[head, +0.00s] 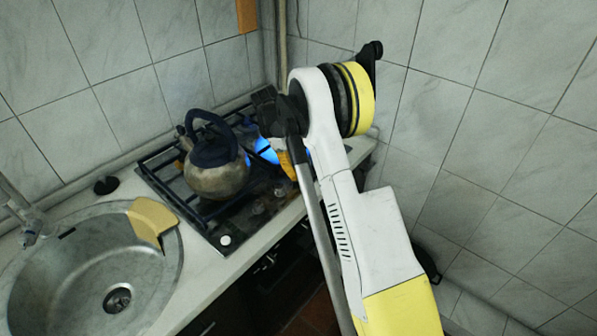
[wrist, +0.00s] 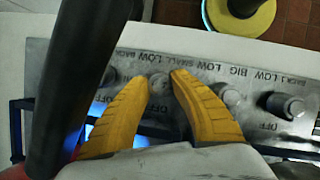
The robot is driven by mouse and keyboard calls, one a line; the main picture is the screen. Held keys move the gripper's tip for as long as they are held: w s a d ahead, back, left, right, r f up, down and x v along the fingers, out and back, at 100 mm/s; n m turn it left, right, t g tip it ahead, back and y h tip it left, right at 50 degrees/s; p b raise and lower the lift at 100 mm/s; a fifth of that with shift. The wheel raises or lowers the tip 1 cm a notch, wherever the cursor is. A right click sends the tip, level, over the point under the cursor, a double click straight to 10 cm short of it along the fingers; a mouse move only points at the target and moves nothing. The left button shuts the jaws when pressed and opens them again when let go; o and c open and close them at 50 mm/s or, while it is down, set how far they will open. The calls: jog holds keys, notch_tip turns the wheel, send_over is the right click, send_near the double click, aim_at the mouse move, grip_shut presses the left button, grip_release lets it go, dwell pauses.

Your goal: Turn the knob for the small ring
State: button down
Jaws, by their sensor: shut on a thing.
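The steel hob (head: 205,222) stands on the counter, with knobs along its front strip. In the wrist view the control panel (wrist: 215,62) shows upside-down printed labels, among them SMALL, BIG and BACK. My gripper (wrist: 160,82) has its two yellow fingers on either side of a grey knob (wrist: 158,84) near the SMALL label, shut on it. The knob's lower part and its pointer are hard to see. In the head view my gripper (head: 287,168) is at the hob's right part, largely hidden by my arm.
A steel kettle (head: 216,175) with a dark handle stands on the hob. Another knob (wrist: 230,94) and a dark knob (wrist: 286,105) sit right of my fingers. A sink (head: 85,265) lies left; tiled walls close the corner.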

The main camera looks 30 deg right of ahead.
dwell(0.4)
jog(key=c, duration=1.1)
grip_release()
jog(key=shift+s, duration=0.1)
jog(key=shift+o, duration=0.2)
